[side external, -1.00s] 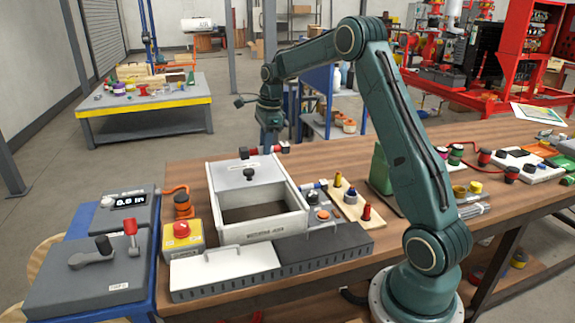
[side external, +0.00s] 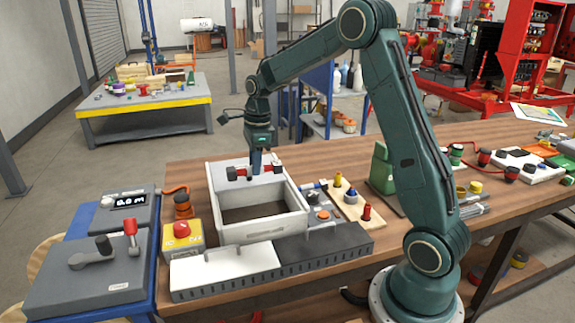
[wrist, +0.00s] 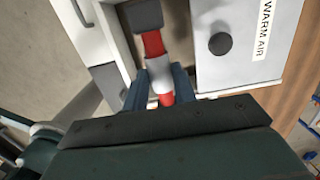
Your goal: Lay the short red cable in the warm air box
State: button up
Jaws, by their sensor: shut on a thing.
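The short red cable (side external: 277,168) is held crosswise in my gripper (side external: 256,170), with a red end showing on each side of the fingers. In the wrist view its red and grey body (wrist: 153,45) runs between my gripper fingers (wrist: 163,85), ending in a dark tip. The warm air box (side external: 262,229) is a white box with an open dark compartment at the front. A flat white lid with a black knob covers its back part; the lid (wrist: 235,68) shows a WARM AIR label in the wrist view. My gripper is over the lid's area, above the box.
A yellow box with a red button (side external: 182,240) stands left of the box. White and dark grey slotted panels (side external: 225,270) lie in front. A wooden block with coloured pegs (side external: 350,205) and a green stand (side external: 383,165) are to the right.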

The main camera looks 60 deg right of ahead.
jog(key=shift+f, duration=3.65)
jog(key=shift+f, duration=3.95)
jog(key=o, duration=0.9)
jog(key=shift+o, duration=0.2)
jog(key=r, duration=0.9)
jog(key=s+d+r, duration=0.1)
jog(key=r, duration=0.3)
jog(key=shift+r, duration=0.4)
